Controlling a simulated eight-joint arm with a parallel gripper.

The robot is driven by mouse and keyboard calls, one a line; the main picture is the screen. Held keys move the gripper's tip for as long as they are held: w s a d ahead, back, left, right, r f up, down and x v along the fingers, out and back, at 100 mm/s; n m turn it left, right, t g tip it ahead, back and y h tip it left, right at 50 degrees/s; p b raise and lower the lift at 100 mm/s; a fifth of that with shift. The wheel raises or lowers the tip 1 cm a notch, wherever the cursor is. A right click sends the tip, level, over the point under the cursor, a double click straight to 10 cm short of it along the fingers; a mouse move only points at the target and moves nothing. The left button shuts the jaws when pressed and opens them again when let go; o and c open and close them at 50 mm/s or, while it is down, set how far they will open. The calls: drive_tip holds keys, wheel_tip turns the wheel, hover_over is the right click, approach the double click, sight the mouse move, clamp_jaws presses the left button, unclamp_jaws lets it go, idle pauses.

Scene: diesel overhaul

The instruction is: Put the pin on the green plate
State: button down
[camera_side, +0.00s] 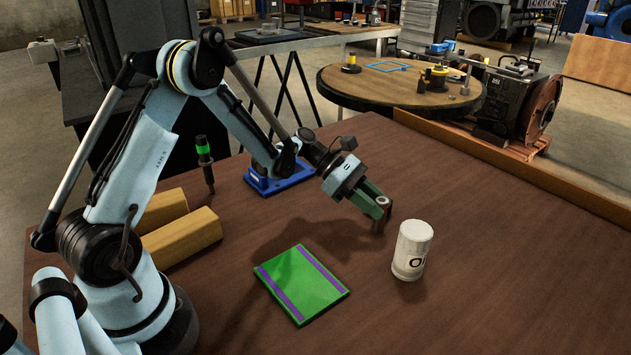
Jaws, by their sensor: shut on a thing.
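The green plate (301,286) lies flat on the brown table, with a purple stripe along two of its sides. My gripper (381,211) is to the right of the plate and a little farther back, tilted downward. I cannot tell whether the pin's lower end touches the table.
A white canister (412,252) with dark lettering stands close to the right of my gripper. Yellowish blocks (181,238), a green-and-black tool (204,153) and a blue holder (279,181) are to the left and back. The table front right is clear; a wooden edge (520,172) borders the back right.

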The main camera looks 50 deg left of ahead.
drive_tip(key=s+a+r+n+t+y, duration=0.1)
drive_tip(key=s+r+n+t+y, duration=0.15)
drive_tip(key=r, duration=0.55)
drive_tip(key=s+a+r+n+t+y, duration=0.1)
drive_tip(key=s+r+n+t+y, duration=0.2)
drive_tip(key=r, duration=0.6)
drive_tip(key=s+a+r+n+t+y, duration=0.1)
drive_tip(key=s+r+n+y, duration=0.1)
drive_tip(key=r+n, duration=0.45)
drive_tip(key=s+d+f+m+g+h, duration=0.4)
drive_tip(key=s+d+f+m, duration=0.15)
drive_tip(key=s, duration=0.35)
drive_tip(key=s+d+f+m+g+h, duration=0.3)
drive_tip(key=s+d+f+m+h, duration=0.1)
drive_tip(key=s+d+m, duration=0.4)
drive_tip(key=shift+n, duration=0.35)
drive_tip(key=shift+w+a+f, duration=1.1)
drive_tip(key=shift+a+f, duration=0.5)
drive_tip(key=shift+f, duration=0.25)
drive_tip(key=shift+w+a+f, duration=1.05)
drive_tip(key=shift+a+f, duration=0.55)
drive_tip(key=shift+f, duration=0.2)
drive_tip(key=shift+w+a+f, duration=1.1)
drive_tip(key=shift+a+f, duration=0.5)
drive_tip(key=shift+f, duration=0.25)
